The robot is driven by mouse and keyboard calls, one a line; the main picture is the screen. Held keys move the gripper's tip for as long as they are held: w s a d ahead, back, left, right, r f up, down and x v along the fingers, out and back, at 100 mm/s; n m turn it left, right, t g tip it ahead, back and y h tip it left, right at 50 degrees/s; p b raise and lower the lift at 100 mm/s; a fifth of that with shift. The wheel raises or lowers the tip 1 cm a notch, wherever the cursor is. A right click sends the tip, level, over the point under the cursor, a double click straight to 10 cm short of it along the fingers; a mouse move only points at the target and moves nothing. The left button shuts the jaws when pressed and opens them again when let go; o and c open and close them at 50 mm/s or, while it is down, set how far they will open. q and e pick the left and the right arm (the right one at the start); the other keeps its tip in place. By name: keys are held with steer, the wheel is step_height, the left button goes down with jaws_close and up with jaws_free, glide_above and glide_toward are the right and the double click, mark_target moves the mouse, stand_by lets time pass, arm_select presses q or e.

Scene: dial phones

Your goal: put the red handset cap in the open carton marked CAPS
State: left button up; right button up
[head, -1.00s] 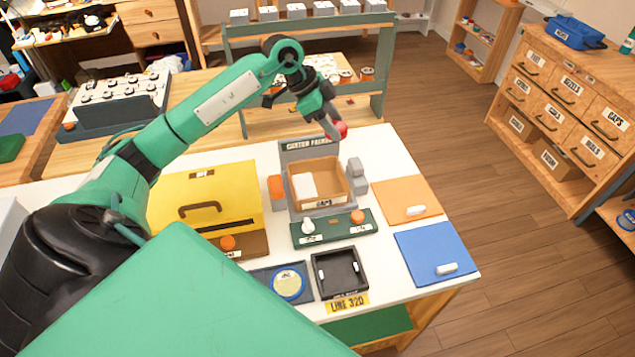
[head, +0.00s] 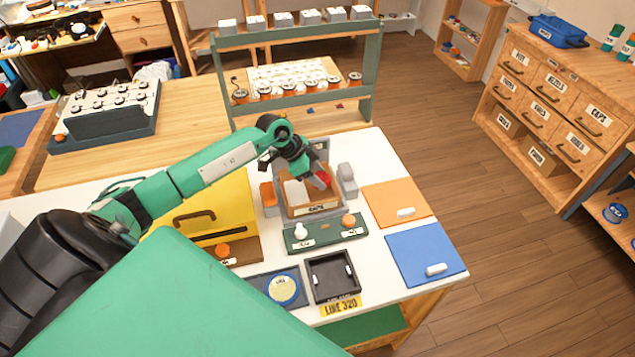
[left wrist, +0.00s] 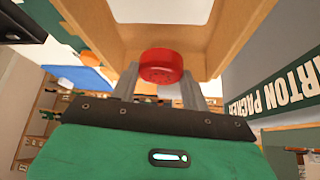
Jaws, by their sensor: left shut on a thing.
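The red handset cap (head: 321,179) is between the fingers of my left gripper (head: 318,182), over the open carton marked CAPS (head: 312,210). In the left wrist view the round red cap (left wrist: 161,66) sits between the two fingertips, with the carton's brown wall (left wrist: 225,40) beyond and around it. My left gripper is shut on the cap. The arm hides part of the carton's back, and I cannot tell whether the cap touches the carton. My right gripper is not in view.
A green board (head: 326,234) with a white knob and an orange knob lies in front of the carton. A yellow case (head: 215,205) stands to the left, grey blocks (head: 346,178) to the right. Orange (head: 396,201) and blue (head: 425,254) mats lie at the right.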

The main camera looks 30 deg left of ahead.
arm_select(q)
steer(key=shift+f, duration=2.05)
steer(key=o, duration=1)
steer(key=shift+c, duration=0.2)
steer(key=shift+s+a+r, duration=0.1)
steer(key=shift+r, duration=0.1)
steer(key=b+v, duration=0.2)
steer(key=v, duration=0.9)
steer(key=shift+r, duration=0.3)
steer(key=shift+s+a, duration=0.1)
